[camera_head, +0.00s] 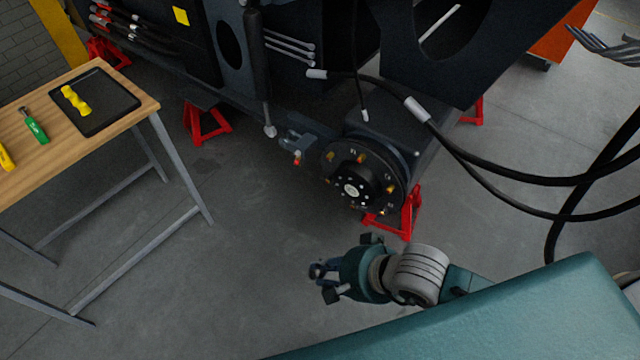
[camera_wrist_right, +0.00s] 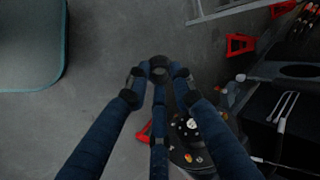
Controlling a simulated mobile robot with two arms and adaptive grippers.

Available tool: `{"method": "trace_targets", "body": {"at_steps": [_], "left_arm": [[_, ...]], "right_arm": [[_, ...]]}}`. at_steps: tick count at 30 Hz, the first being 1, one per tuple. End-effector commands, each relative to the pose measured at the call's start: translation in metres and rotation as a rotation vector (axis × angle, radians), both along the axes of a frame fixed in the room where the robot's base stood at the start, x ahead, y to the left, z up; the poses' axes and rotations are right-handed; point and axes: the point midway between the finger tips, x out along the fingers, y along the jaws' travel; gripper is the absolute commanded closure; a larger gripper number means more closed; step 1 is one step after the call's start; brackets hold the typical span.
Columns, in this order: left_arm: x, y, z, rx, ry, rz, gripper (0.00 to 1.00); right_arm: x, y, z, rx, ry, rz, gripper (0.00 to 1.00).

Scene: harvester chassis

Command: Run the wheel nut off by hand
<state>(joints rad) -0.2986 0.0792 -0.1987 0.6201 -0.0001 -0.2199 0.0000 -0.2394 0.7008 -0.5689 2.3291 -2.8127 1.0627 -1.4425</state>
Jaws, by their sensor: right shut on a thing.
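The dark round wheel hub (camera_head: 352,187) sits on the chassis, with several orange and yellow fasteners around its face. It also shows in the right wrist view (camera_wrist_right: 190,137), partly behind the fingers. My right gripper (camera_head: 320,280) is in front of and below the hub, clear of it, over open floor. In the right wrist view its blue fingers (camera_wrist_right: 160,84) close together around a small dark ring-shaped piece (camera_wrist_right: 160,69), which looks like the wheel nut. In the head view that piece is too small to make out. My left gripper is not in view.
A wooden workbench (camera_head: 140,98) stands at left, with a black tray (camera_head: 108,112), a green-handled tool (camera_head: 36,128) and yellow items. Red stands (camera_head: 407,218) support the chassis. Black hoses (camera_head: 520,180) cross at right. The floor between bench and hub is clear.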

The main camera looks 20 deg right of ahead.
Motion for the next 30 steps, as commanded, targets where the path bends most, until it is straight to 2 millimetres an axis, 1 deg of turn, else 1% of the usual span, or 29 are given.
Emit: {"method": "trace_targets", "body": {"at_steps": [3,6,13,30], "left_arm": [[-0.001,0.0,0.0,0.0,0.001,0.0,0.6],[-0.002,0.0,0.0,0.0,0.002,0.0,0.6],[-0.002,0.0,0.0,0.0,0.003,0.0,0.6],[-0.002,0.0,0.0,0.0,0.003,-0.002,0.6]], "right_arm": [[0.005,-0.005,-0.01,-0.031,0.038,-0.061,1.0],[0.006,-0.009,-0.016,-0.045,0.062,-0.096,1.0],[0.009,-0.018,-0.02,-0.066,0.08,-0.12,1.0],[0.014,-0.025,-0.028,-0.089,0.122,-0.196,1.0]]}}
